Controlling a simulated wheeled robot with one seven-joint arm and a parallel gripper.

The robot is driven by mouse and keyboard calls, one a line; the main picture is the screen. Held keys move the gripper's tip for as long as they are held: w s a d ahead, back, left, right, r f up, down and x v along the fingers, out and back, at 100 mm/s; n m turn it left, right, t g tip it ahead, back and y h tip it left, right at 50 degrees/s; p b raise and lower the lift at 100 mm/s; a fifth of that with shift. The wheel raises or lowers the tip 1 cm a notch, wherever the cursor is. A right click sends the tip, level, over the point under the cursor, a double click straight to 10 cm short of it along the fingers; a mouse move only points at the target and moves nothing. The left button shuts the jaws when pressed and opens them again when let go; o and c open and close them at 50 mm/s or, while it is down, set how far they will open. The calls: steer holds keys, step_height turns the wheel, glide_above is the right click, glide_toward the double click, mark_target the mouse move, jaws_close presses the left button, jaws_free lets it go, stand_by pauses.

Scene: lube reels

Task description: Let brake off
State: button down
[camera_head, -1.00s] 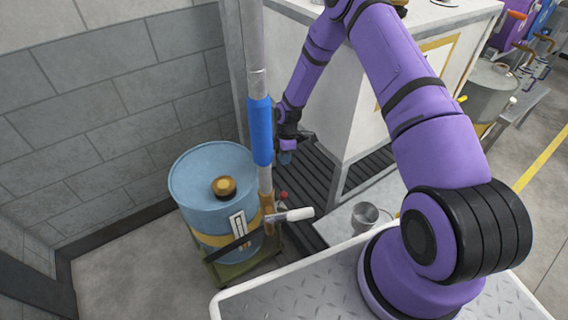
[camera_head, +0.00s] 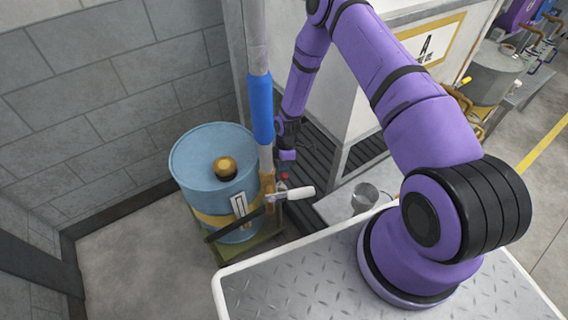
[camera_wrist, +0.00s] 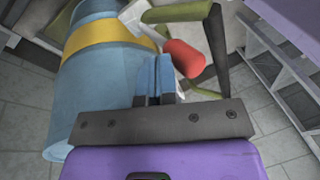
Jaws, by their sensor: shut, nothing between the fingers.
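A red knob (camera_head: 284,177) shows beside the blue drum, just below my gripper.
A post with a blue sleeve (camera_head: 261,105) rises close left of my gripper. A white-ended handle (camera_head: 300,192) sticks out below the red knob. A white cabinet (camera_head: 385,75) stands to the right, and a metal cup (camera_head: 366,196) sits on a low surface.

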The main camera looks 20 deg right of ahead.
steer(key=shift+s+d+f, duration=0.1)
steer(key=shift+s, duration=0.55)
steer(key=shift+s+d+f, duration=0.1)
steer(key=shift+s, duration=0.5)
steer(key=shift+w, duration=0.1)
